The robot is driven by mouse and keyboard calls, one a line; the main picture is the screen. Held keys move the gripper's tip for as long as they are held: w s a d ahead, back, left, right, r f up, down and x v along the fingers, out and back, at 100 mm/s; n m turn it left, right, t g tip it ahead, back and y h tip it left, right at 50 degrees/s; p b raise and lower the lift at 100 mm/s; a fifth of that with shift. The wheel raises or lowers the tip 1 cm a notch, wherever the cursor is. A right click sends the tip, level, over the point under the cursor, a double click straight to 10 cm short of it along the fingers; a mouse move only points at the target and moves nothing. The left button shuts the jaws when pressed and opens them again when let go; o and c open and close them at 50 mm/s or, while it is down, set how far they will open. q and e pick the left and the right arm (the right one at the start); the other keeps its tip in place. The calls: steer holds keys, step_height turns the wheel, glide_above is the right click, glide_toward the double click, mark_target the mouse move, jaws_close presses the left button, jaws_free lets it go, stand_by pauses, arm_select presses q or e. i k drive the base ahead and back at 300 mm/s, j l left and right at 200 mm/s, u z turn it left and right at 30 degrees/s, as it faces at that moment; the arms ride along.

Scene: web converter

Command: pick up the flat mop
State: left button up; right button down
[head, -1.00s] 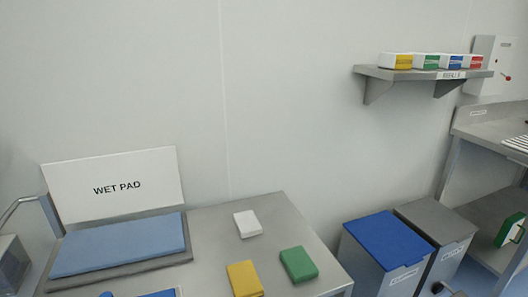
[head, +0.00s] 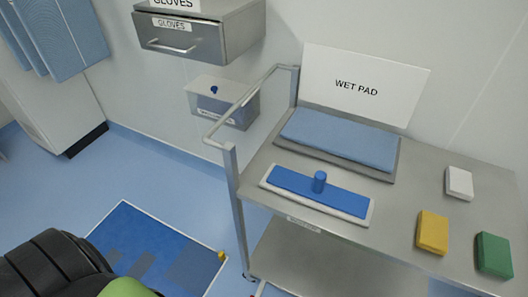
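The flat mop (head: 290,181) lies on the steel cart top, near its front left edge. It is a long blue plate with a short upright blue socket in the middle, and a white pad shows around its rim. It lies in front of a light-blue wet pad (head: 340,138) on a grey tray, below a white "WET PAD" sign (head: 365,85). Neither of my grippers shows. A black and green part at the bottom left seems to be my own arm, clear of the mop.
White (head: 459,183), yellow (head: 432,232) and green (head: 493,255) blocks lie on the cart top (head: 400,205) right of the mop. The cart's rail (head: 240,108) rises at its left. A blue floor mat (head: 150,250) lies left. A gloves drawer (head: 200,38) hangs behind.

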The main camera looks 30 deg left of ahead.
mark_target(351, 207)
steer(key=j+z, duration=0.15)
steer(key=j, duration=0.65)
steer(key=k+j+z, duration=0.15)
steer(key=j, duration=0.65)
steer(key=j+z, duration=0.1)
steer(key=j, duration=0.7)
